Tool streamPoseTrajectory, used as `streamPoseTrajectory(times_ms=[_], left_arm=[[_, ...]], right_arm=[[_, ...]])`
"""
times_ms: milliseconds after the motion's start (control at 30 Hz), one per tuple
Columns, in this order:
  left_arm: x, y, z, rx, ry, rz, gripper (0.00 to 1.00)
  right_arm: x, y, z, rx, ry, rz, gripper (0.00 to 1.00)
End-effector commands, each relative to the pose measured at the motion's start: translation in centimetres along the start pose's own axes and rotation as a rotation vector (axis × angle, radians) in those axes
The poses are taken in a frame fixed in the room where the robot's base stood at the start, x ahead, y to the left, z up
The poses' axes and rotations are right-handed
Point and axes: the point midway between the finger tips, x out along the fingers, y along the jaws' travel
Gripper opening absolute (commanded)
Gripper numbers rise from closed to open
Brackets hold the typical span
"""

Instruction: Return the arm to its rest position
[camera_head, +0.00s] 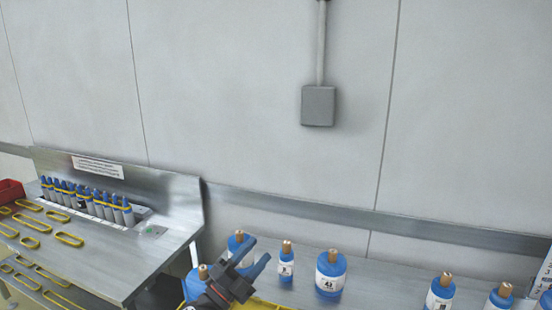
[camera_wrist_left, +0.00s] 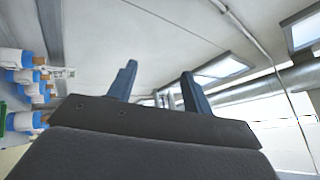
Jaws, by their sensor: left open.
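My left gripper (camera_head: 253,257) is at the bottom middle of the head view, with its blue fingers apart and nothing between them. In the left wrist view the two fingers (camera_wrist_left: 158,88) also stand apart and empty, with wall and ceiling behind them. A blue bottle (camera_head: 240,242) with a brown cap shows just behind the gripper, partly hidden by it. A small blue bottle (camera_head: 286,262) and a larger one (camera_head: 330,275) stand to its right. My right gripper is not in view.
A metal workstation (camera_head: 130,270) with a row of blue-and-grey bottles (camera_head: 88,202) and several yellow loops (camera_head: 70,239) is at left. A red bin (camera_head: 11,190) is at its far left. Several more blue bottles (camera_head: 440,292) stand at lower right. A yellow edge (camera_head: 262,304) shows below the gripper.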

Motion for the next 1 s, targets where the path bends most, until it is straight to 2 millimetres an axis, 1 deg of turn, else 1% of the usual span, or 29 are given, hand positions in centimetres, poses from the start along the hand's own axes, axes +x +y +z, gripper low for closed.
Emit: streamPoseTrajectory(times_ms=[33,167,267,300,367,400,467,500,567,600,633,667,700,800,900,1000], left_arm=[[-1.3,-0.1,0.8,-0.056,-0.086,-0.030,0.50],[-5.0,0.0,3.4,-0.199,-0.331,-0.091,0.50],[-8.6,0.9,5.2,-0.309,-0.524,-0.111,0.50],[-10.2,1.4,5.8,-0.353,-0.602,-0.113,0.50],[-12.8,2.4,6.5,-0.418,-0.719,-0.108,0.50],[-14.6,3.1,6.8,-0.461,-0.797,-0.101,0.50],[-17.4,4.4,7.0,-0.526,-0.914,-0.082,0.50],[-19.3,5.3,7.1,-0.568,-0.991,-0.066,0.50],[-22.3,6.7,6.7,-0.633,-1.105,-0.034,0.50],[-24.3,7.7,6.4,-0.675,-1.180,-0.009,0.50],[-25.8,8.4,6.0,-0.707,-1.236,0.013,0.50],[-27.3,9.1,5.4,-0.739,-1.290,0.036,0.50],[-29.4,10.0,4.7,-0.780,-1.362,0.071,0.50],[-33.8,12.0,2.3,-0.873,-1.516,0.162,0.50],[-36.9,13.2,0.1,-0.940,-1.623,0.241,0.50],[-39.2,14.0,-1.8,-0.992,-1.702,0.308,0.50]], right_arm=[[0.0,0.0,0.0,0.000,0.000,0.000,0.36],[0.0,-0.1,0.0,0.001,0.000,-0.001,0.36],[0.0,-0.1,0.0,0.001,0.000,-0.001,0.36],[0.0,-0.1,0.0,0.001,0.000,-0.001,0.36],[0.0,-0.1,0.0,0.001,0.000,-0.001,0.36],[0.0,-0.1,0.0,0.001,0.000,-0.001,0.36],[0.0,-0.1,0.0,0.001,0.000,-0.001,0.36],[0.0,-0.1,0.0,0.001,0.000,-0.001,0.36],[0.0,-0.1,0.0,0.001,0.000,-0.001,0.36],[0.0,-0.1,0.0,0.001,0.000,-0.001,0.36],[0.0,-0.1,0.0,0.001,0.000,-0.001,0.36],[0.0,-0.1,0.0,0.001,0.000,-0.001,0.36],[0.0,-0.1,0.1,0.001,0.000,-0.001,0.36],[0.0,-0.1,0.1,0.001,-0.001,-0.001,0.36],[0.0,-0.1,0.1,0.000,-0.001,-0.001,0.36],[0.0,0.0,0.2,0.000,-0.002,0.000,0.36]])
